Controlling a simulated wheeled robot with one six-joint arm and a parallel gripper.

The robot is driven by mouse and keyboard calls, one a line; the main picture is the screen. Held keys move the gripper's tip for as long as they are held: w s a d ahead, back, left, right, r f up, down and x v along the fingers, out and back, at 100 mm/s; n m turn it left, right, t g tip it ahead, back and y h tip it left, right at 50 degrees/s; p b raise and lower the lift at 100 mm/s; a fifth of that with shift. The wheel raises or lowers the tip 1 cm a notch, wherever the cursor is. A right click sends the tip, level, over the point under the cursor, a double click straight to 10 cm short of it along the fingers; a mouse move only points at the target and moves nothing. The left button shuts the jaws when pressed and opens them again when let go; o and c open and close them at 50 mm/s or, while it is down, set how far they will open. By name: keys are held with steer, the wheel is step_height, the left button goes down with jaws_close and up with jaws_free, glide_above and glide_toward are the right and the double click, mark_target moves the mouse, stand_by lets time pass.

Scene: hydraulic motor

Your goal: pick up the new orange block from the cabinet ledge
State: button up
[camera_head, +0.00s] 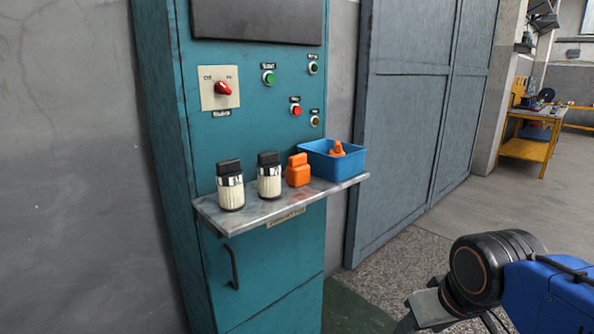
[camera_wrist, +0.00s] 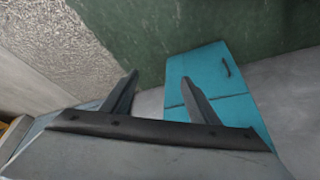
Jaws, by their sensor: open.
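An orange block (camera_head: 298,170) stands upright on the metal ledge (camera_head: 225,221) of the teal cabinet (camera_head: 260,262). It is between a black-capped white jar and a blue bin. Another orange piece (camera_head: 337,149) shows inside the blue bin (camera_head: 345,166). In the wrist view my gripper (camera_wrist: 158,88) is open with nothing between its fingers. The lower part of the cabinet with its handle (camera_wrist: 226,68) shows beyond the fingers; no orange block shows there. My arm is at the lower right of the head view, well apart from the ledge.
Two black-capped jars, a left one (camera_head: 230,188) and a right one (camera_head: 269,177), stand on the ledge left of the block. A red switch (camera_head: 222,88) and several buttons are on the panel above. Grey doors (camera_head: 415,110) stand to the right. A yellow workbench (camera_head: 530,140) is far right.

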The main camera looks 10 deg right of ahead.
steer(key=w+a+r+n+g+h, duration=0.1)
steer(key=w+a+r+n, duration=0.25)
steer(key=w+r, duration=0.4)
steer(key=w+a+r+n, duration=0.2)
steer(key=w+r+n, duration=0.25)
steer(key=r, duration=0.55)
steer(key=w+a+r+n+g+h, duration=0.1)
steer(key=w+a+r+n, duration=0.2)
steer(key=w+r+n, duration=0.35)
steer(key=w+a+r+n+h, duration=0.1)
steer(key=w+a+r+n, duration=0.3)
steer(key=a+r, duration=0.45)
steer(key=w+a+r+n+h, duration=0.1)
steer(key=w+a+r+n, duration=0.2)
steer(key=a+r+n, duration=0.45)
steer(key=m, duration=0.1)
glide_toward(297, 155)
steer(key=x, duration=0.5)
steer(key=shift+s+a+f, duration=0.15)
steer(key=shift+s+f, duration=0.2)
steer(key=shift+f, duration=0.1)
steer(key=shift+w+x, duration=0.15)
steer(key=shift+x, duration=1.2)
steer(key=shift+w+x, duration=0.15)
steer(key=shift+x, duration=1.2)
steer(key=shift+r, duration=0.15)
steer(key=c, duration=1.2)
